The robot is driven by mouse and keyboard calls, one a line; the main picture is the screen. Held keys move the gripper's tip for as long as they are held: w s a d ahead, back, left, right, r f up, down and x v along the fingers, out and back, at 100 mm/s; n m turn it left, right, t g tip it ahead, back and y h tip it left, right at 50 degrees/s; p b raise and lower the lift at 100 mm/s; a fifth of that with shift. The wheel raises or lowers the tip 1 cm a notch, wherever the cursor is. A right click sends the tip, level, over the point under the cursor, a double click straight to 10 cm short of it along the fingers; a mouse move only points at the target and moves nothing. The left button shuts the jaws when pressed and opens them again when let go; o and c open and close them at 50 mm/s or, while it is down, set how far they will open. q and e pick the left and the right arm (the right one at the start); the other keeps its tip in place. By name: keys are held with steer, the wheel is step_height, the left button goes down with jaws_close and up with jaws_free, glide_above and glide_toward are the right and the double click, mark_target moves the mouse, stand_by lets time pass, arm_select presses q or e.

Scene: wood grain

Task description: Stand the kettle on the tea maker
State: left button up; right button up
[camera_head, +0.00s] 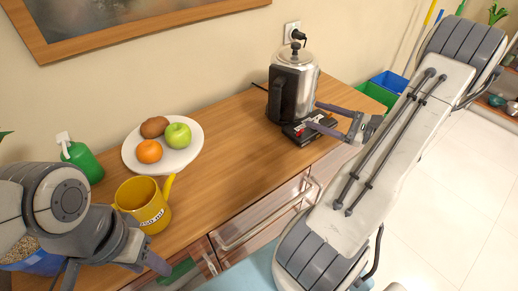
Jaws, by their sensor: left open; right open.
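The kettle (301,88), steel with a black handle side and a knobbed lid, stands upright at the back right of the wooden counter. The black tea maker base (303,136), with small red marks, shows at its lower front right. The kettle hides the rest of the base, so I cannot tell whether it rests fully on it. My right gripper (312,114) is open, its fingers spread at the kettle's lower right, above the base; contact is unclear. My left gripper (150,254) is open at the counter's front left, away from the kettle.
A yellow watering can (143,202) stands close to my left gripper. Behind it are a white plate (190,157) with fruit and a green spray bottle (83,160). A wall socket (292,31) is behind the kettle. The counter's middle is clear.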

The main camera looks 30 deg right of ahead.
steer(key=w+a+n+g+y, duration=0.15)
steer(key=a+n+g, duration=0.5)
steer(key=a, duration=0.65)
steer(key=w+a+n+g+y, duration=0.1)
steer(key=a+n+g+y, duration=0.2)
steer(key=a+n+g, duration=0.65)
steer(key=s+a+n+h, duration=1.1)
steer(key=s+a+n, duration=0.4)
steer(key=a+n, duration=0.2)
steer(key=shift+s+a+h, duration=0.2)
steer(key=shift+a+h, duration=0.1)
steer(key=shift+h, duration=0.05)
